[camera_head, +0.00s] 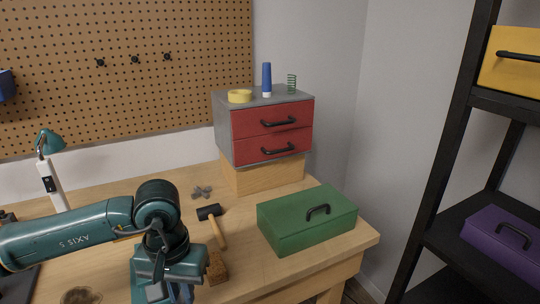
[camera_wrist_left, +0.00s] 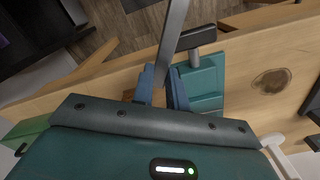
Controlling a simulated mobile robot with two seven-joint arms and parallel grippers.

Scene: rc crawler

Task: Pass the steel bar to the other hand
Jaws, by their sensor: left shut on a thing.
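The steel bar (camera_wrist_left: 174,35) shows in the left wrist view as a long flat grey strip, running up out of the top of the picture. My left gripper (camera_wrist_left: 165,95) is shut on it, with its blue fingers on either side of the bar's lower end. In the head view my left gripper (camera_head: 172,290) points down over the workbench at the bottom of the picture. The bar cannot be made out there. My right gripper is not in view.
The workbench (camera_head: 110,205) carries a mallet (camera_head: 213,225), a brown block (camera_head: 216,268), a green toolbox (camera_head: 305,220) and a red-drawer cabinet (camera_head: 270,130). A teal block (camera_wrist_left: 205,82) with a dark crossbar stands close beyond my left fingers. A black shelf (camera_head: 440,180) is at right.

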